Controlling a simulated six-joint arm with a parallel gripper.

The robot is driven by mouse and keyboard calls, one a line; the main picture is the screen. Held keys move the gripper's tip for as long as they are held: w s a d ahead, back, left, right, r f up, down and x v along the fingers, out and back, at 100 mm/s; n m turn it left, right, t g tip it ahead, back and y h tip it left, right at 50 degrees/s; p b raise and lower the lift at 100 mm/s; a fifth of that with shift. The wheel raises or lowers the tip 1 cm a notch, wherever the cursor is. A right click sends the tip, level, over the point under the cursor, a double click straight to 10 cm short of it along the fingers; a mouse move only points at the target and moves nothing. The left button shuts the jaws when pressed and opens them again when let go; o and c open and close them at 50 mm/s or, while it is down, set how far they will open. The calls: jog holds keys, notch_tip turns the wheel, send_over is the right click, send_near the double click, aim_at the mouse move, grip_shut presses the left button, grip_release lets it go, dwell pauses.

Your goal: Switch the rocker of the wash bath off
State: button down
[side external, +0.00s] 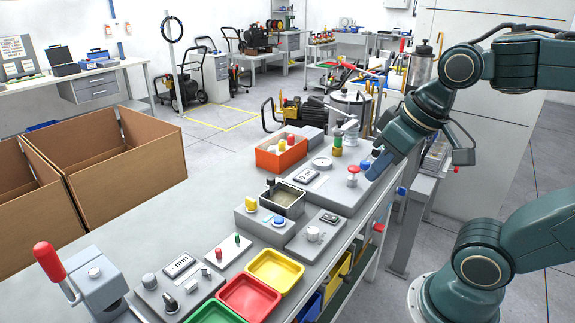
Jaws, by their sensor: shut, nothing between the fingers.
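The wash bath (291,208) looks like the small open dark-walled basin in the middle of the bench. A grey block (247,222) with a yellow part (251,203) and a blue round button (279,220) stands at its front. A dark rocker-like part (330,217) sits on the grey panel right of the basin; which part is the bath's rocker and its position are too small to tell. My gripper (374,172) is shut and empty, pointing down at the bench's right side, above and right of the basin, beside a red-topped button (353,171).
An orange bin (267,160) with coloured parts stands behind the basin. Yellow (276,268), red (247,300) and green trays (214,315) lie in front. A red-handled lever (47,258) stands front left. Cardboard boxes (128,180) lie left of the bench. Bare bench shows left of the basin.

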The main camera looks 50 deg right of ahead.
jog(key=w+d+m+g, duration=0.2)
jog(key=w+d+m, duration=0.25)
jog(key=w, duration=0.25)
jog(key=m+g, duration=0.5)
jog(key=m, duration=0.7)
send_over(334, 217)
jog(key=w, duration=0.3)
notch_tip(334, 217, down, 15)
jog(key=shift+s+a+f, duration=0.1)
jog(key=shift+s+f, duration=0.05)
jog(key=shift+f, duration=0.05)
jog(key=shift+f, duration=0.1)
jog(key=f, duration=0.4)
jog(key=s+f, duration=0.1)
jog(key=f, duration=0.4)
jog(key=s+f, duration=0.1)
jog(key=f, duration=0.3)
jog(key=shift+s+f, duration=0.1)
jog(key=shift+f, duration=0.25)
